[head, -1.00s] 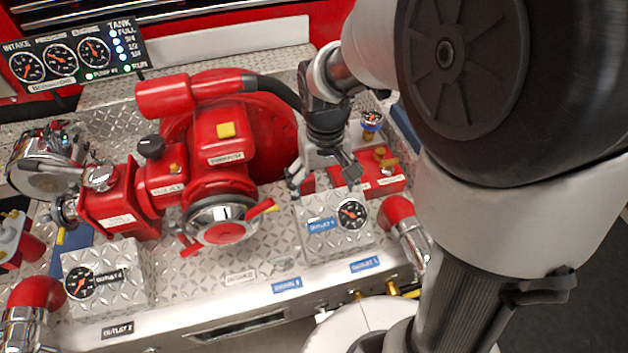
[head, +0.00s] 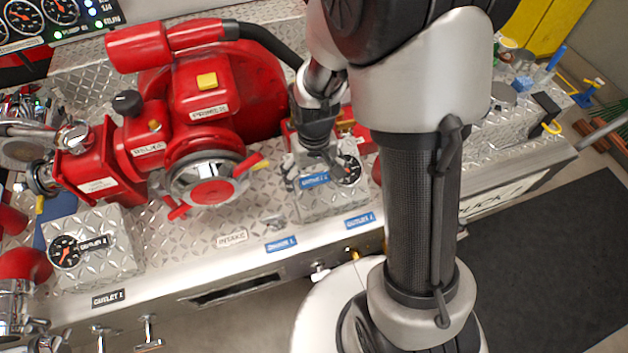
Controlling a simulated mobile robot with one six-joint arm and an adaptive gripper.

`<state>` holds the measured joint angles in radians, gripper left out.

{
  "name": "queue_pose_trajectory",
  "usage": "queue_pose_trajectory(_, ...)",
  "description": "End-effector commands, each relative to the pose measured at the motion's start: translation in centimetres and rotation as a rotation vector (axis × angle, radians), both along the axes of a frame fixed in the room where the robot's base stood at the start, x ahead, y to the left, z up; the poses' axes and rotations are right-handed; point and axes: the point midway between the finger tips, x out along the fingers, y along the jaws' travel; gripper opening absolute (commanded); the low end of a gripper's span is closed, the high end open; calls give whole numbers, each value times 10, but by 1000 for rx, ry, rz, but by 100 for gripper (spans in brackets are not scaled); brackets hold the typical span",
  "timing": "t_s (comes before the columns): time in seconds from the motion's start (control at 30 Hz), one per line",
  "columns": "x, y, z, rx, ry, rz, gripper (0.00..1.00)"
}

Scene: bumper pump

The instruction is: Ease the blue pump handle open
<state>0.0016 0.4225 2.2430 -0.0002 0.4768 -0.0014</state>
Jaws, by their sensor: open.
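I cannot pick out the blue pump handle with certainty. A blue upright piece (head: 556,58) and a smaller blue piece (head: 522,84) show at the far right, too small to tell what they are. The red pump (head: 205,85) has a yellow square cap and a round silver and red hub (head: 205,184) with red levers. My gripper (head: 312,178) is open, pointing down to the right of the pump, over the block with the outlet gauge (head: 348,170). It looks empty. It partly hides that block and the red part behind it.
The diamond-plate bumper (head: 180,240) runs across the view. Its front edge carries a white knob (head: 319,272) and silver T-handles (head: 148,335). A second gauge (head: 65,252) stands at the left. A dark mat (head: 560,265) lies on the floor at right.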

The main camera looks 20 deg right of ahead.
Motion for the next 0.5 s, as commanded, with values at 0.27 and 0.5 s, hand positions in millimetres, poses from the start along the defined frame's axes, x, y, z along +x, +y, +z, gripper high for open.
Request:
queue_pose_trajectory(0.27, 0, 0, -8, 0, -1, 0, 87)
queue_pose_trajectory(0.5, 0, 0, -8, 0, -1, 0, 79)
